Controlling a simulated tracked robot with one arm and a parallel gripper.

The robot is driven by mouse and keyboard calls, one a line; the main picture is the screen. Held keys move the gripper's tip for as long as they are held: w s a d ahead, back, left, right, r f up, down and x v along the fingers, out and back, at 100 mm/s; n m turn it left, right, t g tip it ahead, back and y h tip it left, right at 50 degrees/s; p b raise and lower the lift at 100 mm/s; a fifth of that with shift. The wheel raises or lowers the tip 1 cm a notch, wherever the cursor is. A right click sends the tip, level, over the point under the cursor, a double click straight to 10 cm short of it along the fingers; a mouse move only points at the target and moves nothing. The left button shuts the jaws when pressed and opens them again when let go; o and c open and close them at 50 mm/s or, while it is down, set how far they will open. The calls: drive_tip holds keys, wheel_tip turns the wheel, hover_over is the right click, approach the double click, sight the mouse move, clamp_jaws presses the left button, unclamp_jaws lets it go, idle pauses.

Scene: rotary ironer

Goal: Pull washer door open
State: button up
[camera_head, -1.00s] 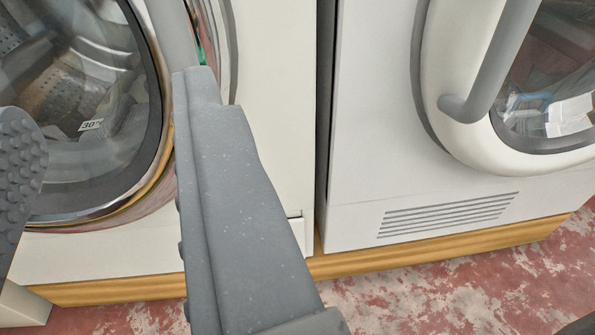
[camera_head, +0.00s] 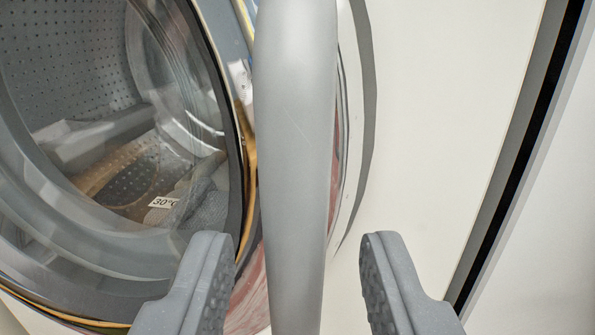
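The washer door (camera_head: 110,250) fills the left of the view, a round glass door with a dark ring and a "30°" label inside. Its grey bar handle (camera_head: 296,140) runs top to bottom through the middle of the view. My gripper (camera_head: 292,255) is open, with one textured finger on each side of the handle. Both fingers show a gap to the bar in the picture. I cannot tell how far the fingertips are from it in depth. The door appears closed against the washer front.
The washer's white front panel (camera_head: 450,110) lies right of the door. A dark narrow gap (camera_head: 530,140) separates it from a white neighbouring surface (camera_head: 560,220) at the far right.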

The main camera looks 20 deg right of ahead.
drive_tip(key=shift+x, duration=1.25)
